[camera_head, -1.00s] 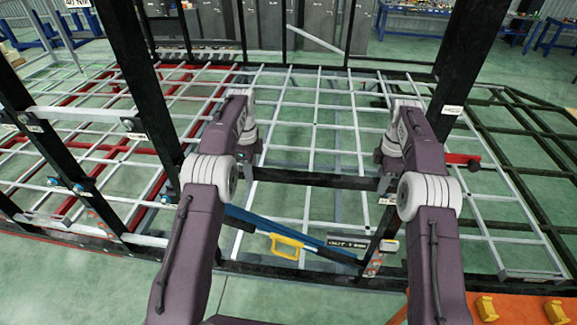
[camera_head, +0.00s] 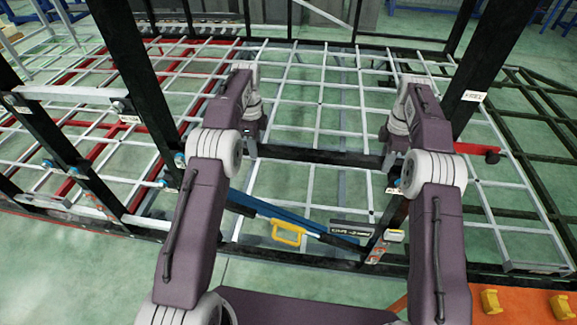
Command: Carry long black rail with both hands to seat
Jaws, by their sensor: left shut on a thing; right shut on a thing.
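The long black rail (camera_head: 320,157) lies level across the middle of the view, between my two grippers. My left gripper (camera_head: 252,148) is shut on its left part; the forearm and wrist hide much of the fingers. My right gripper (camera_head: 390,163) is shut on its right part, and its fingertips are hard to make out. The rail shows in front of the light grey lattice (camera_head: 318,118) of the chassis. Whether it touches the frame beneath cannot be told.
Black uprights stand outside my arms, one at the left (camera_head: 140,85) and one at the right (camera_head: 485,65). A blue bar with a yellow handle (camera_head: 288,234) lies low between the arms. A red-ended lever (camera_head: 478,149) sticks out at right. Orange flooring with yellow blocks is lower right.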

